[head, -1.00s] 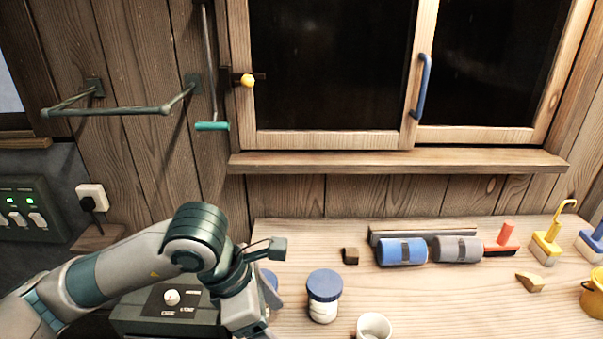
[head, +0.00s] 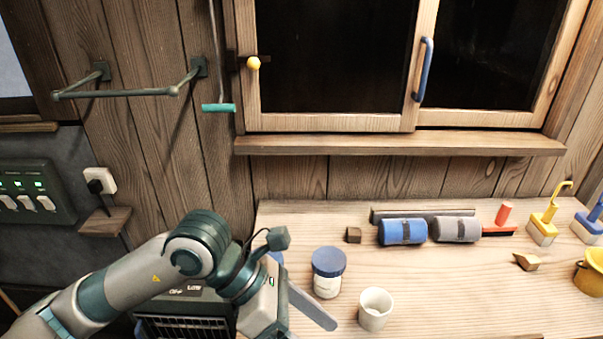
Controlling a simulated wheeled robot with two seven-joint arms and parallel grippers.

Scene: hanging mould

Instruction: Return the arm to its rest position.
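My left arm comes in from the lower left in the head view. Its gripper (head: 303,310) points down to the right at the near left of the wooden table (head: 455,285). One flat grey finger shows; the other is hidden or out of the picture, so I cannot tell whether the gripper is open or shut. Nothing is seen held in it. A blue-lidded jar (head: 327,272) stands just beyond the finger, and a white cup (head: 375,308) stands to its right. My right gripper is not in view.
A dark heater-like box (head: 185,325) lies under my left arm. At the table's back are a blue roll (head: 402,231), a grey roll (head: 455,229) and a small brown block (head: 353,235). A yellow bucket (head: 590,275) stands at the right edge. The table's front middle is clear.

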